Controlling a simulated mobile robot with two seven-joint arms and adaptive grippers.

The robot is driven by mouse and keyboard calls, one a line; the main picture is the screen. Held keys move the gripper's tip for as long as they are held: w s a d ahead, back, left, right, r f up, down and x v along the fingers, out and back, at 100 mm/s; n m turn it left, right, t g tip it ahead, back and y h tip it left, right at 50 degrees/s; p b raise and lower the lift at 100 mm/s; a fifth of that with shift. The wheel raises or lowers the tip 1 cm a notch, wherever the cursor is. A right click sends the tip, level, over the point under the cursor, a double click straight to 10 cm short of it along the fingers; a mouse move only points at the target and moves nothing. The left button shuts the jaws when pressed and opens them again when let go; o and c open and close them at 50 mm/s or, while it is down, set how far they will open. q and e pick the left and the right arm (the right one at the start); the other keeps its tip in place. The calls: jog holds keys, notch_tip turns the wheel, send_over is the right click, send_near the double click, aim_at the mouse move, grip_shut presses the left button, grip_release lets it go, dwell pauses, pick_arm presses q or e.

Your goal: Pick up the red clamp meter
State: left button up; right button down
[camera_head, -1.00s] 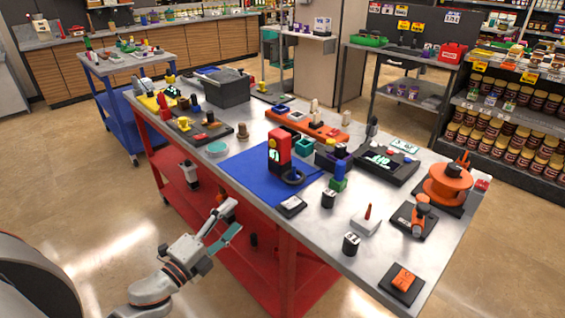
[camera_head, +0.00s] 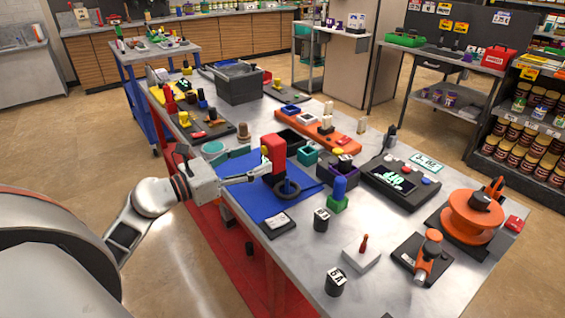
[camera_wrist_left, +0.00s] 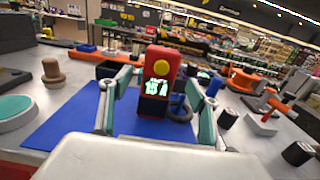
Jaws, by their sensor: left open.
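The red clamp meter (camera_head: 273,150) stands upright on a blue mat (camera_head: 245,190) on the workbench. Its black ring (camera_head: 286,189) lies at its base, towards the right. In the left wrist view the meter (camera_wrist_left: 160,62) is centred, with a yellow dial and a lit display. My left gripper (camera_head: 252,163) is level with the meter, just left of it in the head view. It is open and empty. In the left wrist view its two fingers (camera_wrist_left: 160,88) appear on either side of the meter; contact cannot be told. My right gripper is not in view.
A teal-topped round pad (camera_wrist_left: 13,108) is to the left.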

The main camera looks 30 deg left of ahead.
aim_at(273, 150)
pick_arm(q)
jog(key=shift+w+d+r, duration=0.2)
jog(key=shift+w, duration=0.45)
jog(key=p+x, duration=0.1)
jog(key=x, duration=0.4)
jog(key=shift+w+d+f, duration=0.1)
jog(key=shift+w+d, duration=0.05)
jog(key=shift+w, duration=0.05)
jog(key=c, duration=1.4)
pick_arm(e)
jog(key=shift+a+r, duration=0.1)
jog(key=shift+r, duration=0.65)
